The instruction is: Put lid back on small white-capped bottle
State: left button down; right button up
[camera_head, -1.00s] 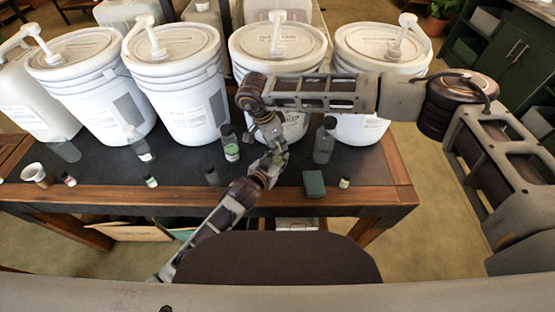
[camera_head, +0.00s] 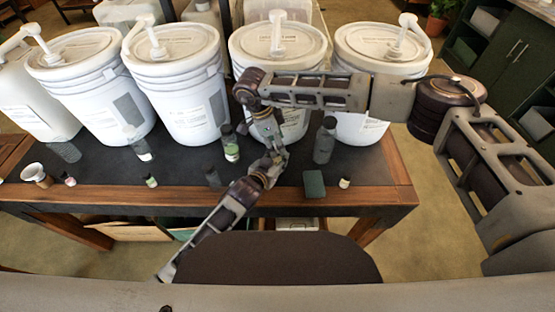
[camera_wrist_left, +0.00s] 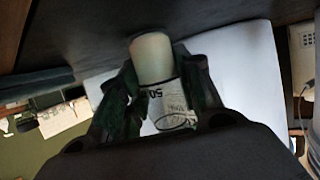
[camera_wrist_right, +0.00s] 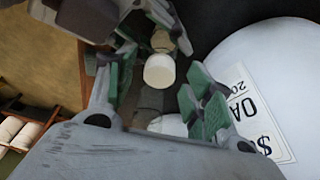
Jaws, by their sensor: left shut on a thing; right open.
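My left gripper (camera_head: 268,167) is shut on a small bottle, held above the table's front part. In the left wrist view the bottle's pale label with dark print (camera_wrist_left: 166,106) sits between the fingers and its white top (camera_wrist_left: 151,56) points away. In the right wrist view a white cap-like cylinder (camera_wrist_right: 159,71) shows by the left gripper's fingers. My right gripper (camera_wrist_right: 155,97) is open, its green-padded fingers on either side of that cylinder, with visible gaps. A second white round thing (camera_wrist_right: 169,125) shows low between them, partly hidden; I cannot tell what it is.
Large white pump buckets (camera_head: 180,90) line the back of the dark table (camera_head: 110,172). A green-labelled bottle (camera_head: 230,146) and a dark bottle (camera_head: 324,140) stand near the grippers. A green block (camera_head: 314,184) and a small bottle (camera_head: 344,183) are at the front right. A cup (camera_head: 36,174) is far left.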

aim_at(275, 162)
jog(key=shift+n, duration=0.5)
jog(key=shift+s+n+t, duration=0.15)
jog(key=shift+n+t, duration=0.45)
jog(key=shift+n, duration=1.3)
jog(key=shift+r, duration=0.2)
jog(key=v, duration=1.1)
jog(key=shift+r+y, duration=0.3)
jog(key=shift+r, duration=0.05)
jog(key=shift+s+d, duration=0.1)
jog(key=shift+s, duration=0.05)
pick_arm(q)
jog(key=c, duration=0.9)
grip_release()
jog(key=shift+v, duration=3.7)
